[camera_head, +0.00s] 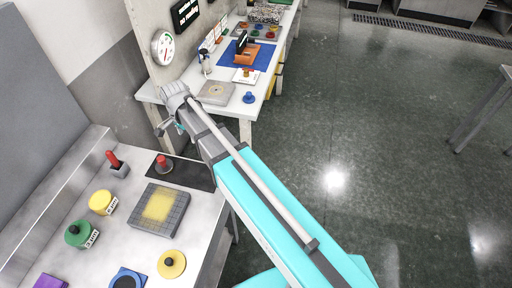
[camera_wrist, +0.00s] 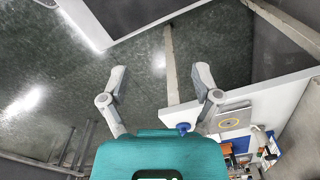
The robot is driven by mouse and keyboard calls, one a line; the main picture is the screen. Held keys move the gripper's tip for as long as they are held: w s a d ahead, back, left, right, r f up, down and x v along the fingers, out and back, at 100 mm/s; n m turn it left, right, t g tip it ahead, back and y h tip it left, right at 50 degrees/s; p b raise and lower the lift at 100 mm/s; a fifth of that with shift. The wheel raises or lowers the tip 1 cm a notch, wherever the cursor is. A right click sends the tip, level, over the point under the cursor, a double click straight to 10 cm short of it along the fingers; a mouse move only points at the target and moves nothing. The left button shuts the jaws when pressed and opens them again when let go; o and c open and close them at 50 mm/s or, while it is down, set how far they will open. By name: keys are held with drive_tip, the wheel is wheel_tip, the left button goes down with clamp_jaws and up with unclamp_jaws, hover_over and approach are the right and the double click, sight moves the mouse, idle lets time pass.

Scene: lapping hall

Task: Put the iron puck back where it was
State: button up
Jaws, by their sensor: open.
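A dark grey puck with a red knob (camera_head: 162,165), which may be the iron puck, sits on a black mat (camera_head: 198,178) on the near bench. I cannot tell its material for sure. My gripper (camera_head: 168,128) is above and beyond that mat, between the near bench and the far bench, and holds nothing. A grey square plate with a yellow patch (camera_head: 160,207) lies beside the mat.
The near bench also holds a green puck (camera_head: 80,234), a yellow puck (camera_head: 101,202), a yellow disc (camera_head: 171,264) and a red-handled tool (camera_head: 116,164). The far bench bears a blue puck (camera_head: 249,97), a grey plate (camera_head: 216,92) and a blue mat (camera_head: 237,56).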

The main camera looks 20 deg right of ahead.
drive_tip(key=s+d+n, duration=0.5)
drive_tip(key=s+d, duration=0.1)
drive_tip(key=d, duration=0.5)
drive_tip(key=s+d+n, duration=0.5)
drive_tip(key=s+d, duration=0.1)
drive_tip(key=d, duration=0.5)
drive_tip(key=shift+s, duration=0.2)
drive_tip(key=c, duration=0.3)
drive_tip(key=shift+c, duration=0.2)
drive_tip(key=shift+a, duration=0.1)
